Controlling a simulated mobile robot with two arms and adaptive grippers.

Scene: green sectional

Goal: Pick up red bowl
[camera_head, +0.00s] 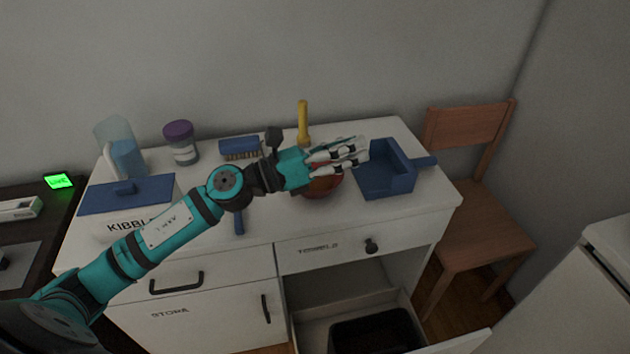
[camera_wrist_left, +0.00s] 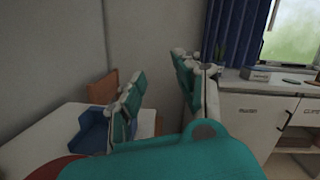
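The red bowl (camera_head: 322,188) sits on the white cabinet top, left of the blue dustpan-like tray. My left gripper (camera_head: 352,153) is over and just behind it in the head view, its fingers pointing right and hiding part of the bowl. In the left wrist view the two fingers of the left gripper (camera_wrist_left: 162,98) stand apart with nothing between them. A piece of the red bowl (camera_wrist_left: 52,168) shows at the lower left there, outside the fingers. I cannot tell whether the gripper touches the bowl. My right gripper is not in view.
The blue tray (camera_head: 402,183) stands close right of the bowl. A yellow-handled object (camera_head: 303,122), a brush (camera_head: 240,148), a purple-lidded jar (camera_head: 182,143) and a blue-lidded kibble box (camera_head: 100,200) are also on the cabinet top (camera_head: 270,225). A lower drawer is open. A wooden chair (camera_head: 485,245) stands right.

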